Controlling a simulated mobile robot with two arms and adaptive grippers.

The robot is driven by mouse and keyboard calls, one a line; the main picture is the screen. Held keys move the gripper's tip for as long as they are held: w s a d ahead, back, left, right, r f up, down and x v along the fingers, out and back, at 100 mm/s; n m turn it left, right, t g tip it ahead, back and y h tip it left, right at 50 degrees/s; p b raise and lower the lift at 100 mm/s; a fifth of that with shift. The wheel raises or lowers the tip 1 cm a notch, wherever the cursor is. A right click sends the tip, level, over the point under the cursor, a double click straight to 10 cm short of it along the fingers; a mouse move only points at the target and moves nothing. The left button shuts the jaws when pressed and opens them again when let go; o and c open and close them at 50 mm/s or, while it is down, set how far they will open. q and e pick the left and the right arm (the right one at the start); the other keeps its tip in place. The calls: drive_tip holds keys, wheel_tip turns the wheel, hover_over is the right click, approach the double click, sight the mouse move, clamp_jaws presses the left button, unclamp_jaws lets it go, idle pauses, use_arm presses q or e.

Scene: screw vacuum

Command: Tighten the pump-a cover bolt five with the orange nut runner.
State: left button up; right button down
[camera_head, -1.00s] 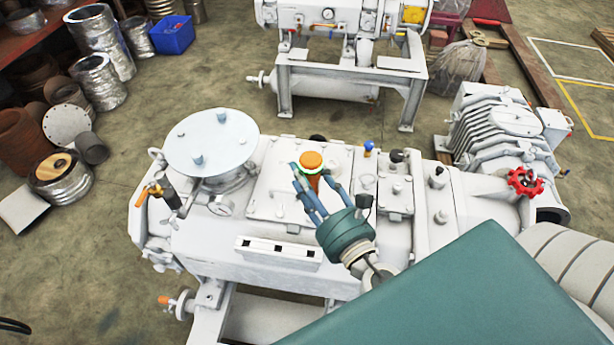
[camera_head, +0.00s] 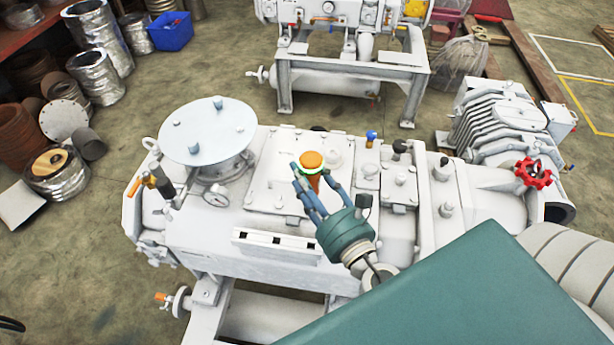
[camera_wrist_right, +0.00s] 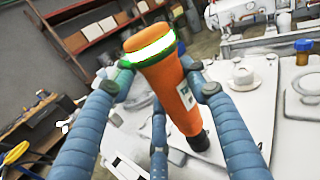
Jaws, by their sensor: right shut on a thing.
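My right gripper (camera_head: 311,188) is shut on the orange nut runner (camera_head: 312,160), with its fingers around the tool's body. In the right wrist view the nut runner (camera_wrist_right: 172,78) has a lit green-white ring near its top and a dark nose pointing down to the light cover plate. Whether the nose touches a bolt cannot be told. The pump (camera_head: 270,222) is the large white machine below, with a square cover plate (camera_head: 268,196) under the tool. Bolt five cannot be singled out; the gripper and tool hide part of the cover. My left gripper is not in view.
A round flange with blue bolts (camera_head: 205,130) stands left of the cover. A blue-capped fitting (camera_head: 371,138) and a red handwheel (camera_head: 534,172) lie to the right. A second machine (camera_head: 350,70) stands behind, with open floor between.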

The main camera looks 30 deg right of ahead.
drive_tip(key=shift+f+b, duration=0.5)
drive_tip(key=shift+b, duration=0.15)
idle(0.8)
drive_tip(key=shift+r, duration=0.15)
drive_tip(key=c, duration=1.7)
unclamp_jaws()
clamp_jaws()
